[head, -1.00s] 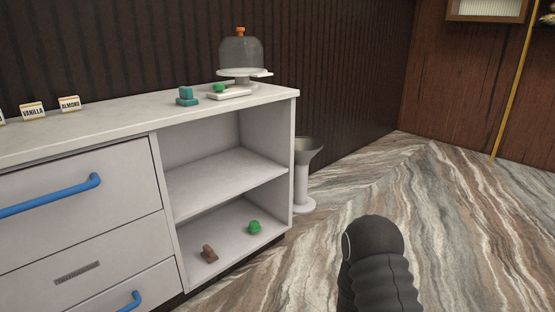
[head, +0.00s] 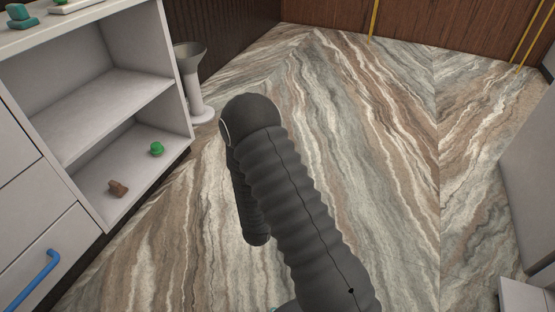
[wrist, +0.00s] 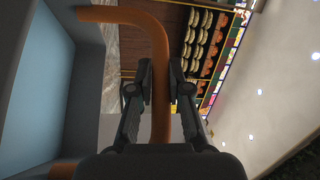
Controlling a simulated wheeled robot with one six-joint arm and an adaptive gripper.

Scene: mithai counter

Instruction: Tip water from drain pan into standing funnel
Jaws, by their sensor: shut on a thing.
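In the wrist view, my gripper (wrist: 161,80) is shut on the orange-brown bar handle of the drain pan. The blue-grey pan (wrist: 85,100) fills the left side of that view, with a pale blue face inside its rim. I cannot tell whether water is in it. The standing funnel (head: 188,52) is a grey cone on a white stem and round foot. It stands on the floor beside the open end of the counter in the head view. My gripper and the pan are out of the head view, so their distance to the funnel cannot be told.
The white counter (head: 178,105) with open shelves is on the left. The marbled floor (head: 390,150) is clear through the middle. A grey cabinet (head: 530,150) stands at the right edge.

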